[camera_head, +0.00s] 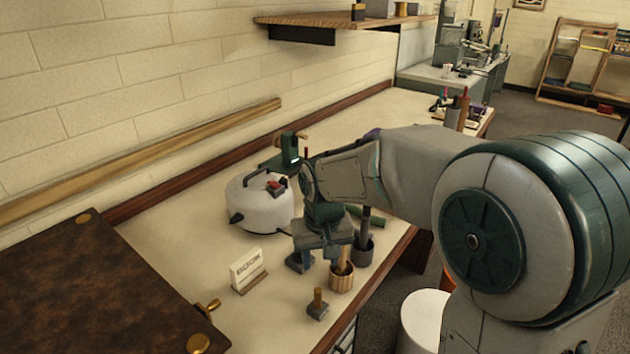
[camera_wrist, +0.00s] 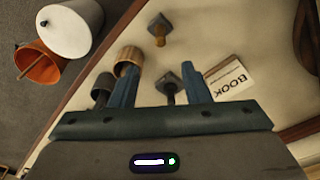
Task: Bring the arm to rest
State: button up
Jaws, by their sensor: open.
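My gripper (camera_head: 328,256) hangs over the pale workbench (camera_head: 215,262), fingers pointing down. It also shows in the wrist view (camera_wrist: 159,68), where its two blue fingers stand apart with nothing held. A dark-handled block (camera_wrist: 169,84) appears between the fingers, below them; in the head view its square base (camera_head: 299,262) is on the bench, partly hidden by the gripper. The arm (camera_head: 410,165) reaches in from the right, bent and extended over the bench edge.
Close by are a wooden cup (camera_head: 342,281), a dark cup (camera_head: 362,254), a wooden-handled block (camera_head: 318,306) and a BOOK card (camera_head: 247,272). A white lidded pot (camera_head: 262,207) stands behind. An orange bucket (camera_wrist: 38,64) and a white cylinder (camera_wrist: 70,28) are on the floor.

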jog(key=s+d+r+m+t, duration=0.1)
jog(key=s+d+r+m, duration=0.1)
jog(key=s+d, duration=1.1)
jog(key=s+r, duration=0.1)
jog(key=s, duration=0.3)
jog(key=shift+d+m, duration=0.2)
jog(key=shift+m, duration=0.1)
jog(key=shift+c, duration=0.7)
jog(key=shift+a, duration=0.1)
